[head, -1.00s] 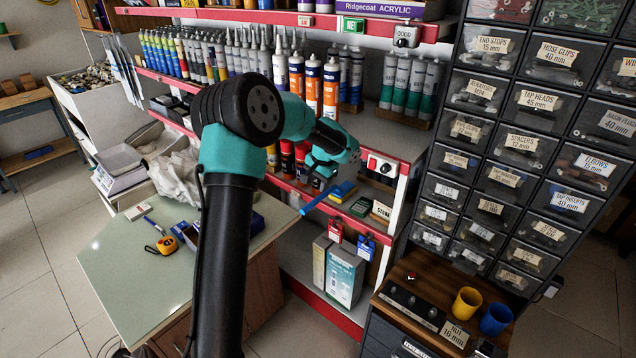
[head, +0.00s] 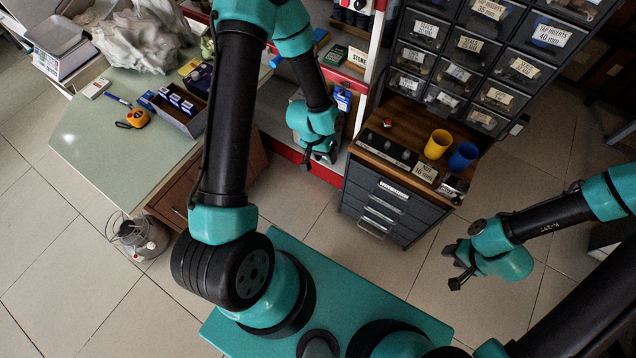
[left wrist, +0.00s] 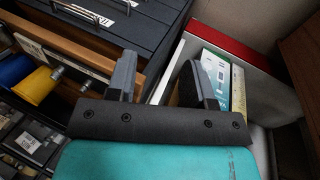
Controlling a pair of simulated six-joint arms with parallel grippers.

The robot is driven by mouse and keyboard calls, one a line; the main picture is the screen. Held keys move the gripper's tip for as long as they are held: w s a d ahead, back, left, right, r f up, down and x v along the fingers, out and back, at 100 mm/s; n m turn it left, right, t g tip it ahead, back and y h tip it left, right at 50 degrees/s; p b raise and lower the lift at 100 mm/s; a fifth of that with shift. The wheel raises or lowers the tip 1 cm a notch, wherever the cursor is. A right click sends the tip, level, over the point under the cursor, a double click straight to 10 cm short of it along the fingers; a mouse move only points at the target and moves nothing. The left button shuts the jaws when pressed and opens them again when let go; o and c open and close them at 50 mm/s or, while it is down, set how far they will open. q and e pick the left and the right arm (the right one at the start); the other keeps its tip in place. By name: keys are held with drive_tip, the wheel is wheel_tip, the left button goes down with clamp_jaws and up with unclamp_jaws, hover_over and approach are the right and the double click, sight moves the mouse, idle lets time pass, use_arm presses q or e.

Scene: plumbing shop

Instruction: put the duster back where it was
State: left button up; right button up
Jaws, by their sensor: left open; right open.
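I cannot clearly make out the duster. A blue and yellow item (head: 320,36) lies on the shelf at the top of the head view, partly hidden by my left arm. It may be the duster, but I cannot tell. My left gripper (head: 317,160) hangs in front of the lower shelf, below that item and apart from it. In the left wrist view its two fingers (left wrist: 156,82) are spread with nothing between them. My right gripper (head: 455,268) is open and empty over the floor at the right.
A drawer cabinet (head: 378,205) stands right of my left gripper, with a yellow cup (head: 438,144) and a blue cup (head: 463,156) on top. A green-topped counter (head: 95,155) holds a tape measure (head: 133,119) and a box (head: 178,110). Open floor lies at the right.

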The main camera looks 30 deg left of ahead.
use_arm(q)
drive_tip(key=s+d+f+n, duration=0.1)
drive_tip(key=s+d+f, duration=0.1)
drive_tip(key=s, duration=0.7)
drive_tip(key=shift+d+f, duration=0.25)
drive_tip(key=shift+d, duration=0.1)
idle(1.2)
